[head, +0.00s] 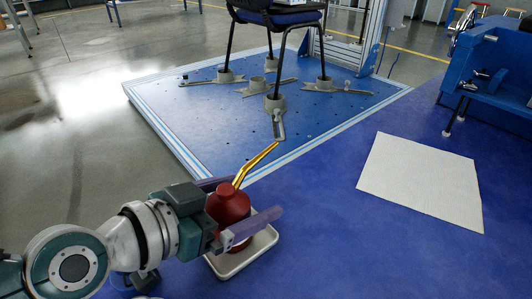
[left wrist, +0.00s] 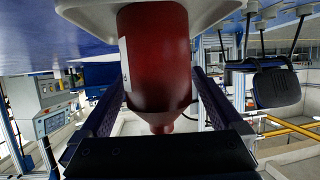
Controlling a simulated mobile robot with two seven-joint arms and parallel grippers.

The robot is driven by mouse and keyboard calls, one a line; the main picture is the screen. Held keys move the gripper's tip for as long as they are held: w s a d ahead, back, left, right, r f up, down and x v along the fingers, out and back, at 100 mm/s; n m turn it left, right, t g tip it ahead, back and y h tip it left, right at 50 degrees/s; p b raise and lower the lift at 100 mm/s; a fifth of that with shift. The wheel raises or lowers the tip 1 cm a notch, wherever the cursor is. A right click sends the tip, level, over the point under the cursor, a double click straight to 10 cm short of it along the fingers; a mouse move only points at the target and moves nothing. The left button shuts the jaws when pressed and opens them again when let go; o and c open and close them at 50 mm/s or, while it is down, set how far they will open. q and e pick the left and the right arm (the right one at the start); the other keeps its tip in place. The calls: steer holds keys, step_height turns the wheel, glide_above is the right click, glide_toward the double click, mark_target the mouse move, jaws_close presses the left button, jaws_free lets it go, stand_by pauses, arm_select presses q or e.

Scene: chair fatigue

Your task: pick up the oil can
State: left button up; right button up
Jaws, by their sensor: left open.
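The oil can (head: 230,205) is red with a long golden spout and stands upright on a small white tray (head: 262,252) on the blue table. My left gripper (head: 250,203) has its two fingers open, one on each side of the can's body. In the left wrist view the red can (left wrist: 155,60) fills the middle, upside down in the picture, between the fingers of the left gripper (left wrist: 155,105). A gap shows beside the can there, and contact cannot be told. The spout is out of sight in that view. My right gripper is not in view.
A white sheet (head: 420,180) lies on the blue table (head: 330,245) to the right. A blue fixture (head: 495,60) stands at the back right. Behind the table, a chair (head: 275,20) stands on a blue platform (head: 210,110).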

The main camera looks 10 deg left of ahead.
arm_select(q)
steer(key=shift+w+d, duration=0.15)
steer(key=shift+w, duration=0.05)
jaws_close()
stand_by(0.7)
